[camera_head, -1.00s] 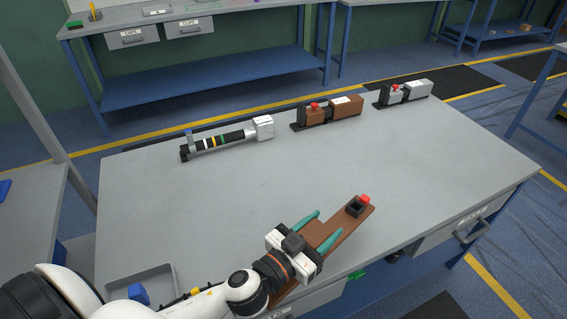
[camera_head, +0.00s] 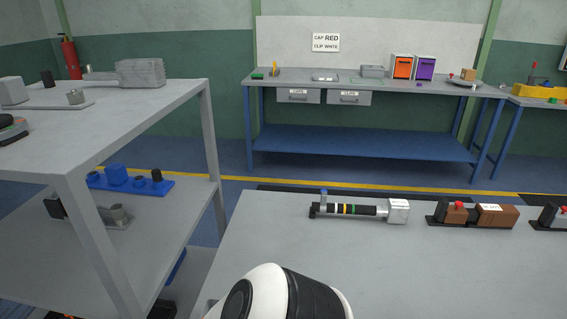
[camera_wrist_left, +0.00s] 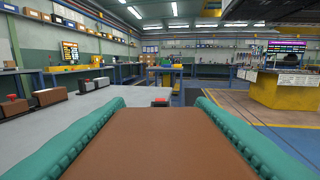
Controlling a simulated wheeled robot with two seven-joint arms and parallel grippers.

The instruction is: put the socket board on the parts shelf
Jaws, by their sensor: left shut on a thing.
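The socket board (camera_wrist_left: 160,148) is a long brown board held between the two teal fingers of my left gripper (camera_wrist_left: 160,128) in the left wrist view. The board points away from the wrist, with a small red and dark part (camera_wrist_left: 160,102) at its far end. In the head view the board and gripper are out of frame; only a white and black piece of my left arm shows at the bottom. A grey two-level shelf (camera_head: 150,97), which looks like the parts shelf, stands at the left. My right gripper is in neither view.
The shelf's top holds grey parts (camera_head: 140,73); its lower level holds a blue board with pegs (camera_head: 130,182). The grey worktable (camera_head: 400,270) carries a striped tool (camera_head: 355,209) and brown blocks (camera_head: 490,214). A far blue-legged bench (camera_head: 380,90) stands behind.

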